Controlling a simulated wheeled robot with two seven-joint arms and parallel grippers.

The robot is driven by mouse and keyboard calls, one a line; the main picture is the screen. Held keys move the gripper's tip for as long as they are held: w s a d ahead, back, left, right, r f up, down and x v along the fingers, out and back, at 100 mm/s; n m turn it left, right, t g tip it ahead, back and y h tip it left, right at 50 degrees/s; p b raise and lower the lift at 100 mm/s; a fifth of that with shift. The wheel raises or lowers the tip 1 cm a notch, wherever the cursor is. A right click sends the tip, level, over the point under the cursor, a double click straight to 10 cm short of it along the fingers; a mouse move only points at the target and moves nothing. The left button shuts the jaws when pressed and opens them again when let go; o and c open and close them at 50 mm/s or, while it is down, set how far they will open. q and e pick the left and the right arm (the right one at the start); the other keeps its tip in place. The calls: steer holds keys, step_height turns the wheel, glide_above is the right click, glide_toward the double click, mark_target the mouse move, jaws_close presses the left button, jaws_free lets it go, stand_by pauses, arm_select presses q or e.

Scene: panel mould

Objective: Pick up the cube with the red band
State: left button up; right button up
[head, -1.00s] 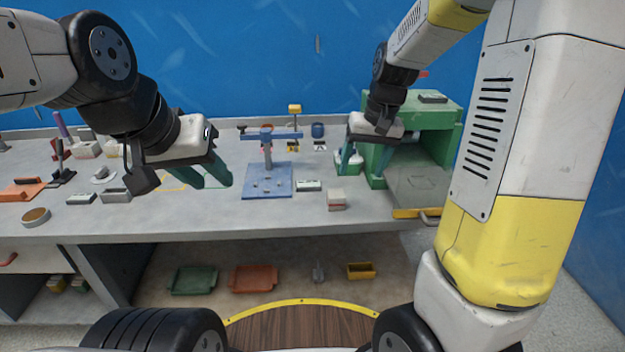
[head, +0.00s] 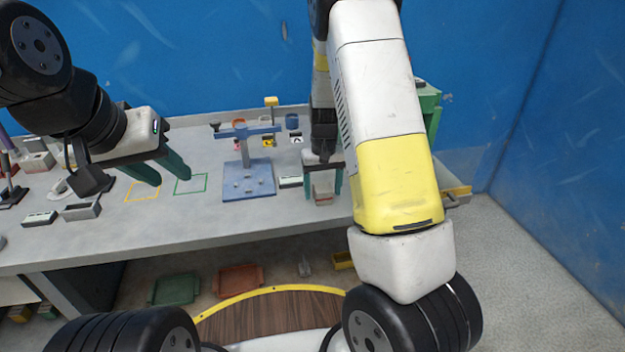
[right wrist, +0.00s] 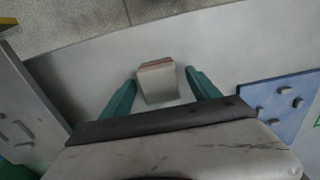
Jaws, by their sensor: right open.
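The cube with the red band (head: 322,190) stands on the grey bench near its front edge, pale with a dull reddish band. In the right wrist view the cube (right wrist: 157,86) appears between the fingers, with a gap on each side. My right gripper (head: 323,196) is open with its fingers pointing down at the cube; how far the tips are above the bench I cannot tell. It also shows in the right wrist view (right wrist: 160,79). My left gripper (head: 172,178) is open and empty, above the left part of the bench.
A blue plate with a post (head: 248,182) stands left of the cube, with a small dark-and-white block (head: 290,182) between them. Yellow (head: 142,192) and green (head: 190,184) outlines mark clear bench. A green stand (head: 430,105) is partly hidden behind my right arm.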

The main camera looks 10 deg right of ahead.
steer(key=shift+f, duration=0.4)
steer(key=shift+c, duration=0.2)
steer(key=c, duration=1.4)
jaws_close()
steer(key=shift+r, duration=0.15)
